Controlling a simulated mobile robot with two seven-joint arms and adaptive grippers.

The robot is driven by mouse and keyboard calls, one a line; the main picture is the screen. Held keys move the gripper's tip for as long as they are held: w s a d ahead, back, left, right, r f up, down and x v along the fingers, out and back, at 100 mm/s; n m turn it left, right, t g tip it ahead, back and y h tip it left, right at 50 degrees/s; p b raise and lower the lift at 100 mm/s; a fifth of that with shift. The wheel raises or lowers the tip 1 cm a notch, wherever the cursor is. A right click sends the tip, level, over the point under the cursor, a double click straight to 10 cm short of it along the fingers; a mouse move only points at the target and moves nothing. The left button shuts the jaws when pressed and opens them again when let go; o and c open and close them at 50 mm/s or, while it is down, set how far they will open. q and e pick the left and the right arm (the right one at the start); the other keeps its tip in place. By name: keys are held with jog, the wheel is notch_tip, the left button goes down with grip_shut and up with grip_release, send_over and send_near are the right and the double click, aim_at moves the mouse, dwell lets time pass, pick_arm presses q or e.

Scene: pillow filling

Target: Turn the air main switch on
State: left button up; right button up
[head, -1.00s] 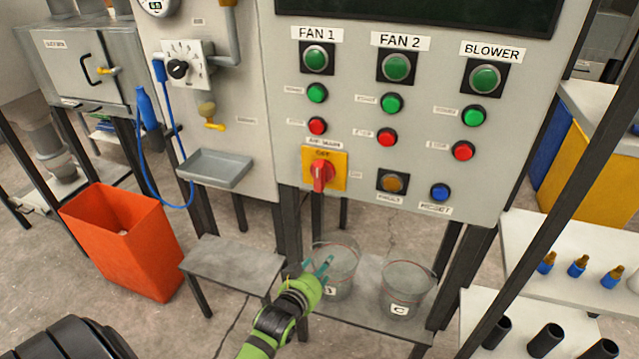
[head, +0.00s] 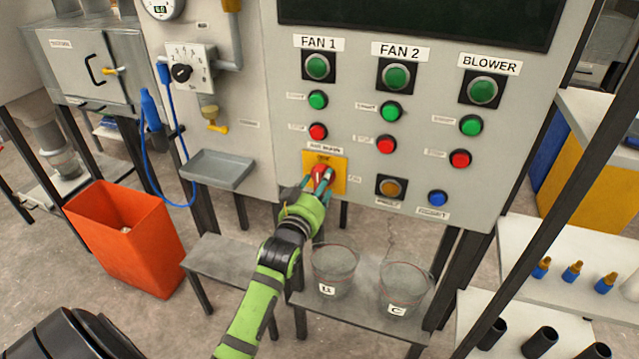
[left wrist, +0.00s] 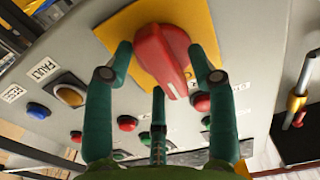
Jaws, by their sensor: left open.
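The air main switch is a red rotary handle (head: 319,174) on a yellow plate (head: 340,180), low on the grey control panel. In the left wrist view the red handle (left wrist: 164,58) stands out from the yellow plate (left wrist: 196,14), close in front of my fingers. My left gripper (head: 322,186) is at the switch in the head view and hides part of it. In the left wrist view my left gripper (left wrist: 162,75) is open, with its green fingers spread on both sides of the handle. I cannot tell whether they touch it. My right gripper is not in view.
The grey panel (head: 290,130) carries green and red buttons above, an amber button (head: 391,187) and a blue button (head: 437,198) to the right. Clear buckets (head: 334,268) stand on a low bench below. An orange bin (head: 125,240) stands at left.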

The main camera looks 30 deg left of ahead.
pick_arm(q)
grip_shut()
jog(key=shift+m, duration=0.4)
jog(key=shift+a+f+m+p, duration=0.1)
jog(key=shift+m+p, duration=0.5)
jog(key=shift+m, duration=2.25)
jog(key=shift+a+f+m+p, duration=0.1)
jog(key=shift+m+p, duration=0.55)
jog(key=shift+m, duration=2.25)
jog(key=shift+a+f+m+p, duration=0.1)
jog(key=shift+m+p, duration=0.5)
jog(key=shift+m, duration=2.25)
